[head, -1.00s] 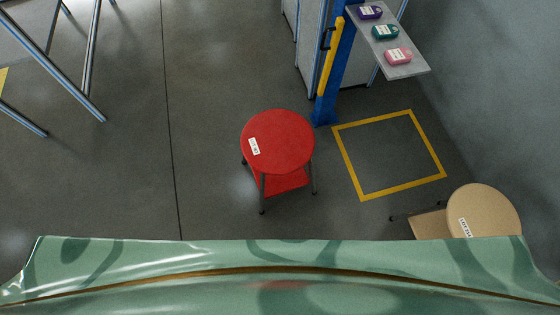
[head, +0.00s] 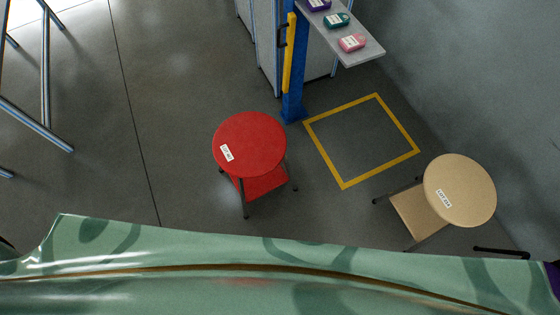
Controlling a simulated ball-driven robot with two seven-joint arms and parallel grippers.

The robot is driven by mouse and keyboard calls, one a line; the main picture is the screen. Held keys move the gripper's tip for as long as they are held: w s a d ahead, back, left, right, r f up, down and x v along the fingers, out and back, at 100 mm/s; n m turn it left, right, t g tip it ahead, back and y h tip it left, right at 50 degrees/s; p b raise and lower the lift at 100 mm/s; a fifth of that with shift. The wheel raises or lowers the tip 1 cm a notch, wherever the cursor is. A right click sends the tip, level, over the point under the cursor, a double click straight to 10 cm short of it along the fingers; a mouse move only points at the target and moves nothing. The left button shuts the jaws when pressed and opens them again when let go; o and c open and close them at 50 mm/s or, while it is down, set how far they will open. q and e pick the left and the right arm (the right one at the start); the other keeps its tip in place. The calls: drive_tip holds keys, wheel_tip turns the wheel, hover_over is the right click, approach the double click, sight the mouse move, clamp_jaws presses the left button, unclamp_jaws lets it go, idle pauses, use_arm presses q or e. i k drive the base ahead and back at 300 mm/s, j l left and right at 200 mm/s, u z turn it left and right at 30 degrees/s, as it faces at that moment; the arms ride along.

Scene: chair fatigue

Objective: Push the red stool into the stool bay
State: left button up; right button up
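The red stool (head: 249,144) stands upright on the grey floor in the middle of the head view. It has a round red seat with a white label, dark legs and a red lower shelf. The stool bay (head: 343,187), a yellow square outline on the floor, lies to its right and is empty. The stool is outside the outline, with a gap of bare floor between them. Neither of my grippers shows in the head view. My green body fills the bottom of the picture.
A beige stool (head: 460,190) stands right of and nearer than the bay. A blue post (head: 293,95) with a yellow handle rises at the bay's far-left corner, beside a shelf (head: 365,50) holding coloured packs. A metal frame (head: 45,80) is at left. Floor left of the red stool is clear.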

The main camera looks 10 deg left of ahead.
sight(251, 147)
drive_tip(key=j+z, duration=0.75)
drive_tip(key=z, duration=0.15)
drive_tip(key=j+z, duration=0.4)
drive_tip(key=k+j+z, duration=0.1)
drive_tip(key=j, duration=0.4)
drive_tip(key=k+j+z, duration=0.1)
drive_tip(key=k+j, duration=0.2)
drive_tip(key=j, duration=0.15)
drive_tip(key=k+j+z, duration=0.1)
drive_tip(key=k+j, duration=0.15)
drive_tip(key=j, duration=0.2)
drive_tip(key=k+j+z, duration=0.1)
drive_tip(key=k+j, duration=0.15)
drive_tip(key=j, duration=0.15)
drive_tip(key=k+j+z, duration=0.1)
drive_tip(key=k+j, duration=0.15)
drive_tip(key=j, duration=0.2)
drive_tip(key=i+j+u, duration=0.3)
drive_tip(key=i+j, duration=0.4)
